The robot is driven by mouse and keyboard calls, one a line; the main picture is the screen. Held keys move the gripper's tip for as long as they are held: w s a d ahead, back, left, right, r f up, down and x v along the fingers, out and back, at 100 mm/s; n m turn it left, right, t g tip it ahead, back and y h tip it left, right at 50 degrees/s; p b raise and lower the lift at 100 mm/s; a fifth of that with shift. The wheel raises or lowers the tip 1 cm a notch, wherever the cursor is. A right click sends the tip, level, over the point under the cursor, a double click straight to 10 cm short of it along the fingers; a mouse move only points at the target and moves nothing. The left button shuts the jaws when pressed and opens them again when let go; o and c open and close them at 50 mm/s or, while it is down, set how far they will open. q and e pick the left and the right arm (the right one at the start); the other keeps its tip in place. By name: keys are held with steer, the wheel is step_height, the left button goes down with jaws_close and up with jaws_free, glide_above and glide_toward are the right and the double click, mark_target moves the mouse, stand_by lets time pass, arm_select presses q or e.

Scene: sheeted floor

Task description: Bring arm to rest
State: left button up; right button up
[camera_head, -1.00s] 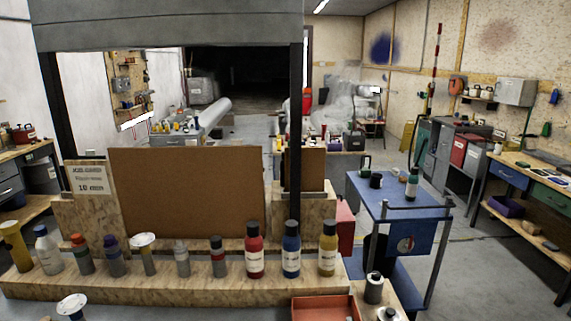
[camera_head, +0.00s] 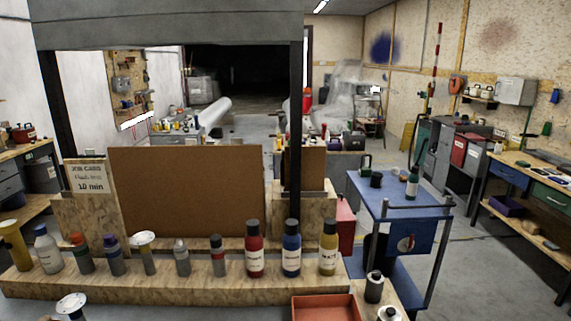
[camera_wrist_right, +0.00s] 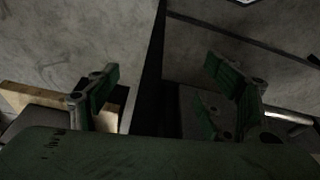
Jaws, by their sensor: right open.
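My right gripper (camera_wrist_right: 165,90) shows in the right wrist view. Its two green-padded fingers stand wide apart with nothing between them. Behind the fingers are a grey surface and a dark vertical gap; I cannot tell exactly what they belong to. Neither gripper nor arm shows in the head view. My left gripper is in no frame.
A wooden ledge (camera_head: 200,277) holds several bottles, including a red bottle (camera_head: 254,255), a blue bottle (camera_head: 291,257) and a yellow bottle (camera_head: 328,257). A red tray (camera_head: 325,306) lies in front. A blue cart (camera_head: 400,202) stands right, with open floor (camera_head: 490,270) beyond.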

steer(key=s+f, duration=0.3)
steer(key=f, duration=1.1)
steer(key=s+d+f+g+b, duration=0.1)
steer(key=s+d+f+g, duration=0.1)
steer(key=s+f, duration=1.5)
steer(key=shift+s+d+f, duration=0.15)
steer(key=shift+d+f, duration=0.1)
steer(key=shift+d, duration=0.4)
